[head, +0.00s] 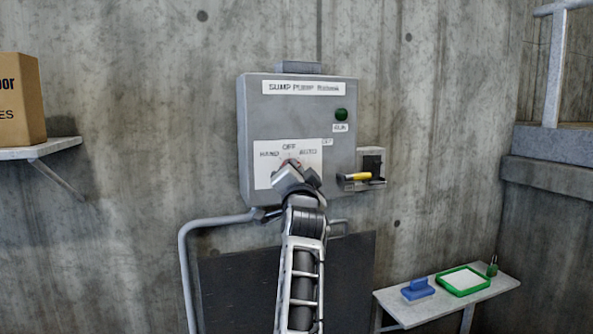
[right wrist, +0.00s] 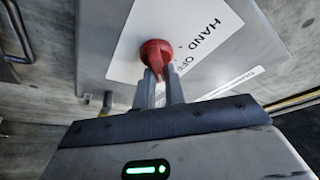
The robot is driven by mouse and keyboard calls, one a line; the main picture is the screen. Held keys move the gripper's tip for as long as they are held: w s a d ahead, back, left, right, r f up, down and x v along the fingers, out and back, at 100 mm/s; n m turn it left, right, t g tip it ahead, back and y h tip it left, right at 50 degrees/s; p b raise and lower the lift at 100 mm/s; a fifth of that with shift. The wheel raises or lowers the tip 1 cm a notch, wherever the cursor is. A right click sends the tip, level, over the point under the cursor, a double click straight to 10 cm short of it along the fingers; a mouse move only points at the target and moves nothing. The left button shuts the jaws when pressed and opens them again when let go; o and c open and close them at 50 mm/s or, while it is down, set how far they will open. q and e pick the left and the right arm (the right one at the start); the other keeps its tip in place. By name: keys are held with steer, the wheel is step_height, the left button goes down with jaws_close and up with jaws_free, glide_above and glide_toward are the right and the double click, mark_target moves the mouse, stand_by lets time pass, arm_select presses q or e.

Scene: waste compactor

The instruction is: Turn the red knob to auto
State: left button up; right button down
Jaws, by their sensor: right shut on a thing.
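The red knob (right wrist: 157,52) sits on a white label marked HAND, OFF and AUTO, on the front of a grey control box (head: 258,120). In the head view the knob (head: 291,162) is mostly hidden behind my right gripper (head: 288,174); only a little red shows, so its pointer direction is unclear. In the right wrist view my right gripper (right wrist: 160,82) has its two fingers closed around the lower part of the knob, with red showing between them. The AUTO mark (head: 308,152) is at the right of the label. My left gripper is not in view.
A green RUN lamp (head: 341,115) is on the box. A small holder with a yellow-handled item (head: 357,177) sticks out at its right. A grey pipe (head: 187,262) bends below the box. A shelf (head: 447,298) at lower right carries a green tray and a blue item.

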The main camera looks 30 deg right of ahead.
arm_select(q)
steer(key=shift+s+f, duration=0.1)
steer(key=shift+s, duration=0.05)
arm_select(e)
steer(key=c, duration=1.5)
jaws_free()
steer(key=shift+o, duration=0.2)
steer(key=shift+s, duration=0.1)
arm_select(q)
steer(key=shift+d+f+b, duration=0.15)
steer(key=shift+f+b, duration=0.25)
steer(key=shift+b, duration=0.6)
arm_select(e)
steer(key=v, duration=1.2)
steer(key=shift+f, duration=0.1)
